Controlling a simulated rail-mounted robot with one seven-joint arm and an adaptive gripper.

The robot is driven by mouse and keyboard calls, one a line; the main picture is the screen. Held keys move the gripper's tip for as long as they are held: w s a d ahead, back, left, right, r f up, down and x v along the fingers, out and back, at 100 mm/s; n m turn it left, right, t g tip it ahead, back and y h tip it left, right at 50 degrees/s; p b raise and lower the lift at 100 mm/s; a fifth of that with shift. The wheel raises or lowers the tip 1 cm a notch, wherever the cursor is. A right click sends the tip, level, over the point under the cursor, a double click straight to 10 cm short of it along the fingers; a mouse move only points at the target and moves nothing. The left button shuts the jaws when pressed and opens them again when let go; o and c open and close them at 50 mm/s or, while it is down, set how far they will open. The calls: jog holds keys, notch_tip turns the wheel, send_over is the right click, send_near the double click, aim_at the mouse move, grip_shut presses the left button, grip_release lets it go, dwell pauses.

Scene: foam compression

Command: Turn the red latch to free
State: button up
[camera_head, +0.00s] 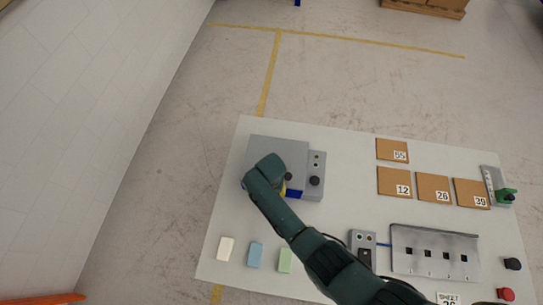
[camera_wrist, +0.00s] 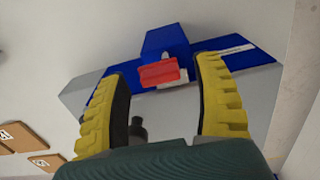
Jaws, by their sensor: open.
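The red latch (camera_wrist: 158,73) shows in the wrist view as a small red block at the blue part (camera_wrist: 250,58) of the grey machine. It lies between and just beyond the tips of my gripper (camera_wrist: 162,62), whose yellow-padded fingers are spread apart. I cannot tell whether either finger touches it. In the head view the grey machine (camera_head: 275,150) stands at the upper left of the white table. My gripper is mostly hidden there behind my dark green arm, with a bit of yellow (camera_head: 283,188) showing. The red latch is hidden in the head view.
The white table (camera_head: 345,200) has bare room in its middle. Foam blocks (camera_head: 255,254) lie at the front left. Brown numbered sheets (camera_head: 394,181) lie at the right. A metal plate with slots (camera_head: 435,240), a small control box (camera_head: 363,241) and a black knob (camera_head: 315,181) also show.

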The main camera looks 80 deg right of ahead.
notch_tip(320, 180, up, 11)
jog(key=shift+r, duration=0.2)
dwell(0.5)
